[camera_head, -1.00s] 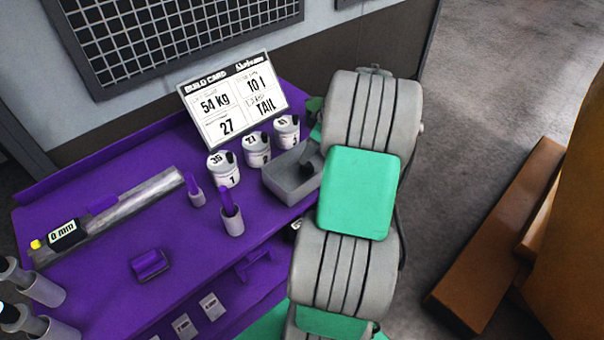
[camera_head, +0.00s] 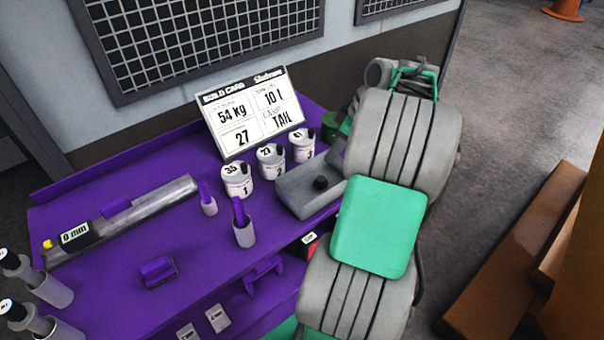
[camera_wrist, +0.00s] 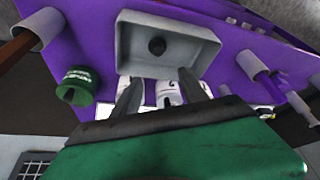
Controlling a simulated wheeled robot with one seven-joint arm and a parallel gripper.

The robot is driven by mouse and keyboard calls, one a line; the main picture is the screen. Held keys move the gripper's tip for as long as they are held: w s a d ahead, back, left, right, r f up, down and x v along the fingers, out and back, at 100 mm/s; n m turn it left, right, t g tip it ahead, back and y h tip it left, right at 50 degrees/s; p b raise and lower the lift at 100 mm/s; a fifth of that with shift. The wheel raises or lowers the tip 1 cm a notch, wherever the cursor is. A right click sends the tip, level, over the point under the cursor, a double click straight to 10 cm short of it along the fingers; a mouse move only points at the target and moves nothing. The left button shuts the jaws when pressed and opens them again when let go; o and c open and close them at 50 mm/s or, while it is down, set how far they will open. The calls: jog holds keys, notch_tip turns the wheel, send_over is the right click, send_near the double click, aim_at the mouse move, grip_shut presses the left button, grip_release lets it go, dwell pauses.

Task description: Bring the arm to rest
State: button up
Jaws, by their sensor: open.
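My arm, grey and green, reaches over the right end of the purple bench (camera_head: 120,240) in the head view. My gripper (camera_wrist: 165,85) shows in the wrist view with its two grey fingers apart and nothing between them. Beyond the fingertips there is a grey tray (camera_wrist: 205,45) with a small dark round piece (camera_wrist: 157,46) in it. The same tray (camera_head: 300,200) and dark piece (camera_head: 320,183) show in the head view, beside my arm. My fingers are hidden behind the arm in the head view.
White numbered canisters (camera_head: 237,180) stand left of the tray, before a build card (camera_head: 250,112). A green container (camera_wrist: 77,87) is near my gripper. Purple-handled tools in grey cups (camera_head: 243,232) stand on the bench. Open floor (camera_head: 500,130) lies right; brown beams (camera_head: 510,250) rest there.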

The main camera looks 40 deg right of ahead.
jog(key=s+a+f+m+g, duration=0.35)
jog(key=s+f+m, duration=0.6)
jog(key=m, duration=0.45)
jog(key=w+a+r+n+t, duration=0.1)
jog(key=a+r, duration=0.3)
jog(key=a, duration=0.5)
jog(key=a+r+n+t+h, duration=0.1)
jog(key=a+r+n, duration=0.2)
jog(key=a, duration=0.7)
jog(key=w+a+r+n+t+h, duration=0.1)
jog(key=a+r+n, duration=0.3)
jog(key=a, duration=0.6)
jog(key=shift+w+r+t, duration=0.3)
jog(key=shift+w+t, duration=0.05)
jog(key=shift+a, duration=0.1)
